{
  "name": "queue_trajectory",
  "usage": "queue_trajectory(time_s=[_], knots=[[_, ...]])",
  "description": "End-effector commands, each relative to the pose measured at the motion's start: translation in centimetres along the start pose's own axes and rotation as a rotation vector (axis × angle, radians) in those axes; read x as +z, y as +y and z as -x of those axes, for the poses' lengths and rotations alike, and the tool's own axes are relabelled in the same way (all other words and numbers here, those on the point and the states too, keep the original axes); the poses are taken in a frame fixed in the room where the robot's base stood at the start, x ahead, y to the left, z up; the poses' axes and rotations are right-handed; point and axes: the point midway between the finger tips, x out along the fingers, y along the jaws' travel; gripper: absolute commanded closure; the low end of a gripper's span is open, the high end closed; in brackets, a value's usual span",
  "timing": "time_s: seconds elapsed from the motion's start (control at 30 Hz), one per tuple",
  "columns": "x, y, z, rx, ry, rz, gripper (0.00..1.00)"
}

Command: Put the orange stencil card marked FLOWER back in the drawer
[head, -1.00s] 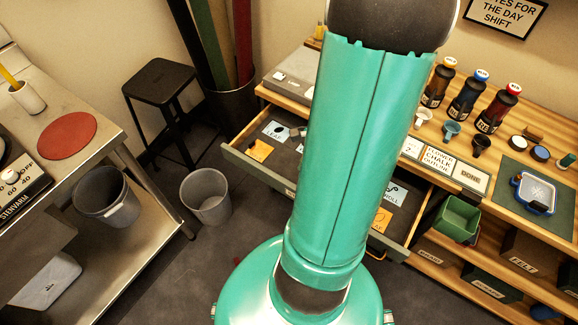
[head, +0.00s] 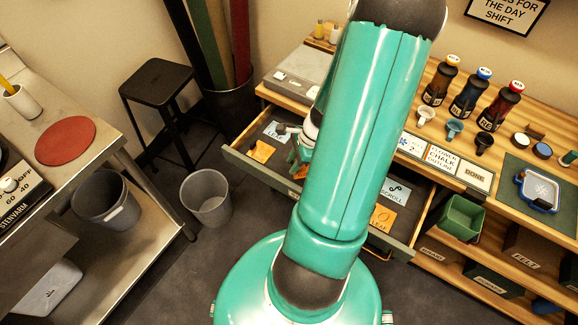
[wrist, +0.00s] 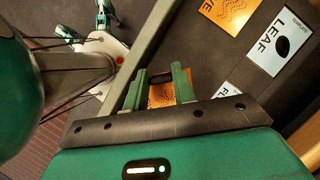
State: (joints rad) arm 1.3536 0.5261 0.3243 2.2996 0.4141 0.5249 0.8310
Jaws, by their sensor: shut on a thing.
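An orange card (wrist: 163,94) with a dark pattern shows between the fingers of my gripper (wrist: 160,86) in the wrist view. My gripper is shut on it; its FLOWER marking cannot be read. In the head view, my gripper (head: 300,150) is over the left part of the open drawer (head: 243,161), partly hidden by my arm, with a bit of orange just below it. The drawer holds a white LEAF card (wrist: 283,42), another orange card (wrist: 230,10) and a partly hidden white card (wrist: 230,90). Whether the held card touches the drawer floor is unclear.
The drawer's right side holds a SCROLL card (head: 396,191) and an orange card (head: 382,218). The counter above carries a sign reading FLOWER CHALK OUTLINE (head: 428,153), bottles (head: 470,92) and a blue-rimmed tray (head: 537,190). A grey bin (head: 206,198) stands left of the drawer.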

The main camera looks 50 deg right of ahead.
Motion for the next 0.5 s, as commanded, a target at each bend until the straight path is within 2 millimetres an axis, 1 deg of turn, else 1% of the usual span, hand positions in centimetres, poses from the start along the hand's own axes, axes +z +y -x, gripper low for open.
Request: queue_trajectory(time_s=[0.03, 0.1, 0.27, 0.33, 0.5], knots=[[0.1, -0.5, -0.8, 0.003, -0.003, 0.003, 0.96], [0.0, -1.1, -1.6, 0.002, -0.002, 0.003, 0.96], [0.0, -1.9, -2.5, 0.002, -0.002, 0.003, 0.96], [0.0, -2.3, -3.2, 0.002, -0.002, 0.002, 0.96], [-0.9, -2.2, -5.2, 0.003, -0.002, 0.0, 0.96]])
